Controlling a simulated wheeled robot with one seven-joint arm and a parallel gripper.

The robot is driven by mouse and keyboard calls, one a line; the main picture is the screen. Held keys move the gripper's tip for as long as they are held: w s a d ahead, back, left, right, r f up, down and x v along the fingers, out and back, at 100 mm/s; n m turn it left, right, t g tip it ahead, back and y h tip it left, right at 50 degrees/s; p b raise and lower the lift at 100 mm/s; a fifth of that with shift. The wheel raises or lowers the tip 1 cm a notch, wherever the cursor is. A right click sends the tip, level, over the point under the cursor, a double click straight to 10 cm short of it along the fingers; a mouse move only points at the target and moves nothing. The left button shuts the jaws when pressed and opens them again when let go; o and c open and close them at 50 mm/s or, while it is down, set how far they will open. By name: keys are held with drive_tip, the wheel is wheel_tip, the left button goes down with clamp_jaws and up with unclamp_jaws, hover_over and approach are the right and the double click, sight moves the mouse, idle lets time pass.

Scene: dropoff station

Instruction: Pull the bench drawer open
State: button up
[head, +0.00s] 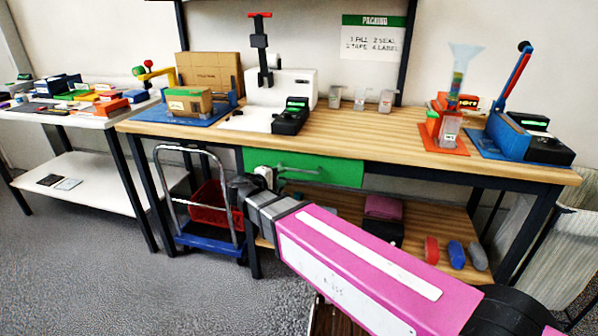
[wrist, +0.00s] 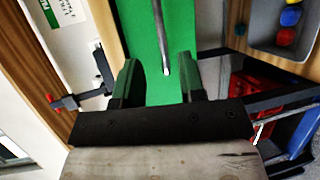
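The bench drawer has a green front (head: 335,170) set under the wooden bench top, and it looks shut. A grey metal bar handle (head: 300,170) runs across it. In the wrist view the green front (wrist: 142,32) fills the middle and the handle (wrist: 160,35) comes down from the top edge, its end between my fingers. My gripper (wrist: 160,72) is open, one dark finger on each side of the handle's end. No contact with the bar is visible. In the head view my gripper (head: 262,178) is at the drawer's left part, partly hidden by my own wrist.
A blue cart (head: 210,237) with a red basket (head: 212,203) stands left of my gripper under the bench. The lower shelf (head: 425,225) holds several items. The bench top (head: 365,135) carries a white machine (head: 290,88) above the drawer. Floor in front is clear at left.

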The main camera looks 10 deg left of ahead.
sight(296, 170)
drive_tip(key=x, duration=0.9)
drive_tip(key=shift+w+d, duration=0.1)
clamp_jaws()
